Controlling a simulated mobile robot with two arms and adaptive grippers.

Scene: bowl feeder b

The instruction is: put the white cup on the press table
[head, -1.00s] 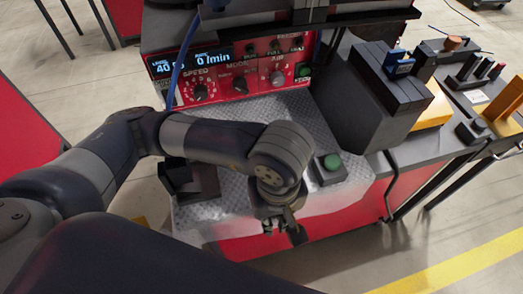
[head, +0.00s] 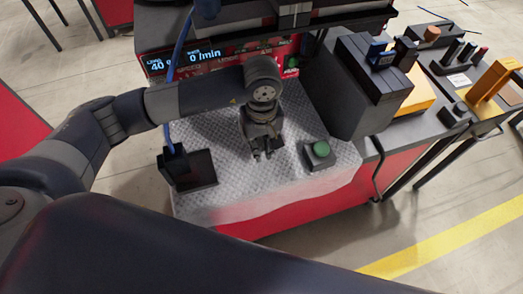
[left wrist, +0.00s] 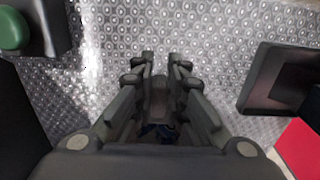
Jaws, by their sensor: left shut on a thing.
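The press table (head: 225,185) has a patterned metal top, and its surface also fills the left wrist view (left wrist: 215,75). My left gripper (head: 262,156) points down over the middle of this top. In the left wrist view my left gripper (left wrist: 161,58) is shut on a narrow, dark greyish thing between its fingers, which I cannot identify. How far this thing is from the metal top is unclear. I do not see a white cup in either view. My right gripper is not in view.
A green push button box (head: 319,154) stands right of the gripper; a dark block (head: 190,170) stands to its left. The red control panel (head: 215,57) is behind. A tall dark housing (head: 345,95) bounds the right side. Bare metal top lies in front.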

